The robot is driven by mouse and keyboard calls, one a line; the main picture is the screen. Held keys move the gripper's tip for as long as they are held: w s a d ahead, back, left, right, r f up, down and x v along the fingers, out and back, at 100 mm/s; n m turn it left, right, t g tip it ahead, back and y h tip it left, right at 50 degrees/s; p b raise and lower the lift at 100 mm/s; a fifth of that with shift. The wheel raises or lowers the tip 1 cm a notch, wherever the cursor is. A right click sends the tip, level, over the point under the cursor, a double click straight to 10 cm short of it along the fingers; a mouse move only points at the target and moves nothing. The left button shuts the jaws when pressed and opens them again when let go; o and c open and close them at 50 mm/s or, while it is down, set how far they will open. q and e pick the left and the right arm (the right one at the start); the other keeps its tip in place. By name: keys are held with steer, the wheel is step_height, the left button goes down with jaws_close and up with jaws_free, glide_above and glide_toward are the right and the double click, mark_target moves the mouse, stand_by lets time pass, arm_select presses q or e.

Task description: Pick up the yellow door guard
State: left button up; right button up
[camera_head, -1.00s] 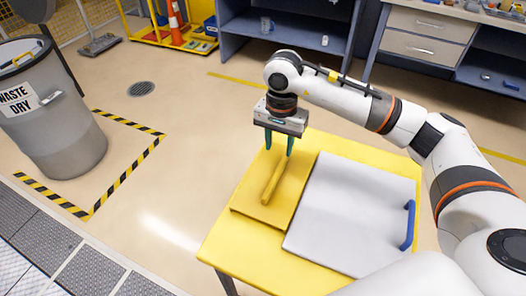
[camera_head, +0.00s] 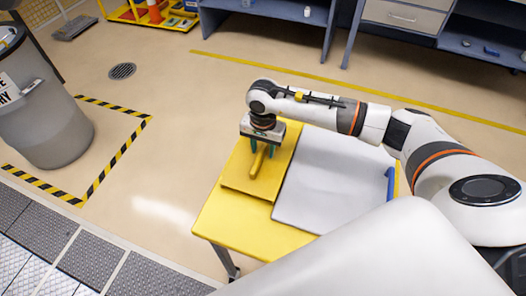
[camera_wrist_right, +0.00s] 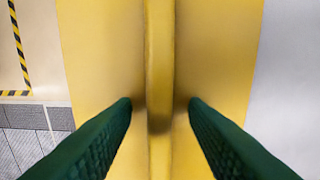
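The yellow door guard (camera_head: 239,177) is a flat panel lying on the left part of the yellow table. A raised bar handle (camera_head: 257,165) runs along its middle. My right gripper (camera_head: 261,153) points down over the far part of the handle. In the right wrist view, its two green fingers (camera_wrist_right: 160,104) are apart, one on each side of the handle (camera_wrist_right: 160,50), with a gap on both sides. Whether the fingertips touch the panel cannot be told. My left gripper is out of view.
A light grey panel (camera_head: 325,180) with a blue handle (camera_head: 390,184) lies on the yellow table (camera_head: 225,217), right of the guard. A grey waste bin (camera_head: 45,125) stands on the floor at left. Blue shelving (camera_head: 290,30) stands behind.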

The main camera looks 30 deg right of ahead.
steer(key=shift+f, duration=0.15)
jaws_close()
